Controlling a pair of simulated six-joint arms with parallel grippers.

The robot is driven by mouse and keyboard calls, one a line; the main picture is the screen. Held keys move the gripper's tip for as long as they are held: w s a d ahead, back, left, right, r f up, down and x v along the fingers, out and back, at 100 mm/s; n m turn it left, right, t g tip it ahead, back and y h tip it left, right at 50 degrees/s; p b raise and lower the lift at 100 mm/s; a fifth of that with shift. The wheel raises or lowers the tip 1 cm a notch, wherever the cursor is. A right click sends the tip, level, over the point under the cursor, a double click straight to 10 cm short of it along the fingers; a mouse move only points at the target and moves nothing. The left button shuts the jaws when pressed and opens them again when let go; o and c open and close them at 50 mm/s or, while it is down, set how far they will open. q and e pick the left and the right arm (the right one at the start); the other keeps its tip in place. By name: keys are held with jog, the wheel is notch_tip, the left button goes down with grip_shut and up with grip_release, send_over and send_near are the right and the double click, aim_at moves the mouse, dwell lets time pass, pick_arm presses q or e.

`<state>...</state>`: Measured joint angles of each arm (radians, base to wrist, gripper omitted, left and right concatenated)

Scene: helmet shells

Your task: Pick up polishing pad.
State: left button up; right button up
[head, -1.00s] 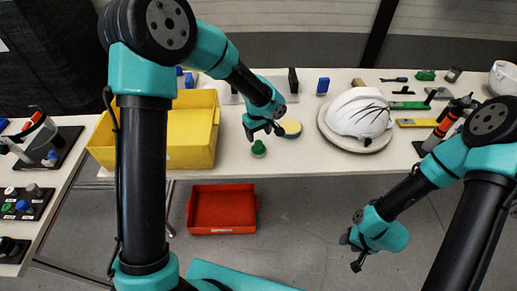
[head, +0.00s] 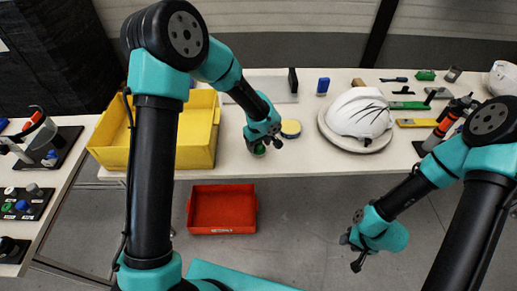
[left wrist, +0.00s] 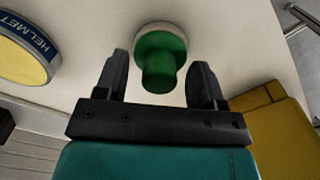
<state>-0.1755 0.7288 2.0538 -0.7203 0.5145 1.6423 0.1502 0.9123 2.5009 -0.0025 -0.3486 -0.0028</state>
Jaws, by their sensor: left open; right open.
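The polishing pad, a white disc with a green handle, lies on the white table near its front edge. In the head view only part of its green handle (head: 259,149) shows under my left gripper (head: 265,148). In the left wrist view the handle (left wrist: 158,72) points towards the camera, between the two open fingers (left wrist: 160,65) and apart from both. The white disc (left wrist: 178,32) shows beyond the fingertips. My right gripper (head: 351,252) is open and empty, low in front of the table.
A round yellow tin (head: 291,128) marked HELMET lies just right of my left gripper. A yellow bin (head: 204,153) stands to the left. A white helmet (head: 358,112) rests on a round stand to the right. A red tray (head: 222,209) sits below the table front.

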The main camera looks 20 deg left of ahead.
pick_arm(q)
jog(key=shift+c, duration=0.3)
jog(key=c, duration=1)
jog(key=shift+o, duration=0.2)
jog(key=shift+r, duration=0.15)
jog(key=shift+r, duration=0.5)
notch_tip(320, 180, up, 2)
jog(key=shift+s+r, duration=0.1)
jog(key=shift+r, duration=0.15)
jog(key=s+d, duration=0.2)
jog(key=s, duration=0.5)
jog(key=s+d+r, duration=0.1)
jog(key=s+d, duration=0.1)
jog(key=s, duration=0.6)
jog(key=shift+d+r, duration=0.15)
jog(key=shift+d, duration=0.1)
jog(key=shift+s, duration=0.1)
